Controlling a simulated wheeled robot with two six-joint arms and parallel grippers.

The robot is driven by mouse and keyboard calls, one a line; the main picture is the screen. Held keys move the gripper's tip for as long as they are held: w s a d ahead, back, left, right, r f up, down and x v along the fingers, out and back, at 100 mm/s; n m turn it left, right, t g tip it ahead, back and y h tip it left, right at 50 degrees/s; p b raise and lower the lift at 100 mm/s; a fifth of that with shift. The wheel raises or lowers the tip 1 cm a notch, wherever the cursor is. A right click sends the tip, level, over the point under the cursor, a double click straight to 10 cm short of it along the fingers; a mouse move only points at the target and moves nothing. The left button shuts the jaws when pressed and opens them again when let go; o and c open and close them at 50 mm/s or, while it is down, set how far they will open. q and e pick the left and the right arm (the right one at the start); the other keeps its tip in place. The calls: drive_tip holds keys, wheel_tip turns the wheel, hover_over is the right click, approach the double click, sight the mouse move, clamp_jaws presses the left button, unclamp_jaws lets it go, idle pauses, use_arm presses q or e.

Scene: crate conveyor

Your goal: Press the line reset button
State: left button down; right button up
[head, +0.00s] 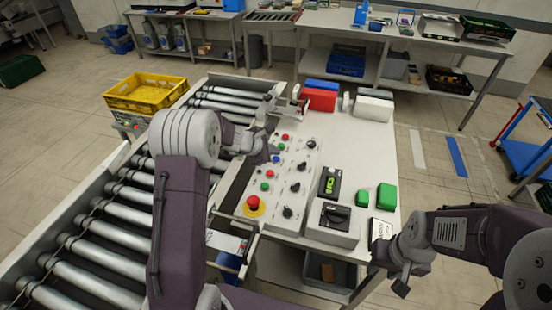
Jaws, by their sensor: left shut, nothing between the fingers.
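The control panel (283,182) lies on the white table right of the roller conveyor. It has small red, green and blue buttons, several black knobs and a red mushroom button (254,203) on a yellow base. The labels are too small to read, so I cannot tell which is the line reset button. A blue button (276,158) sits close to the tip of my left gripper (267,153). That gripper is shut and empty over the panel's left edge; I cannot tell if it touches the button. My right gripper (402,282) hangs off the table's front right; its jaws are unclear.
The roller conveyor (120,210) runs along the left, with a yellow crate (146,92) beside it.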

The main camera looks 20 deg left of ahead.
sight(274, 160)
use_arm(q)
drive_tip(key=shift+f, duration=0.1)
idle(0.6)
drive_tip(key=shift+f+b, duration=0.35)
drive_tip(key=shift+b, duration=0.25)
drive_tip(key=shift+f+b, duration=0.45)
drive_tip(key=shift+b, duration=0.1)
idle(0.3)
idle(0.4)
drive_tip(key=shift+r+p, duration=0.75)
drive_tip(key=shift+r, duration=0.1)
wheel_tip(274, 160, up, 5)
drive_tip(key=p, duration=0.4)
drive_tip(key=shift+r, duration=0.15)
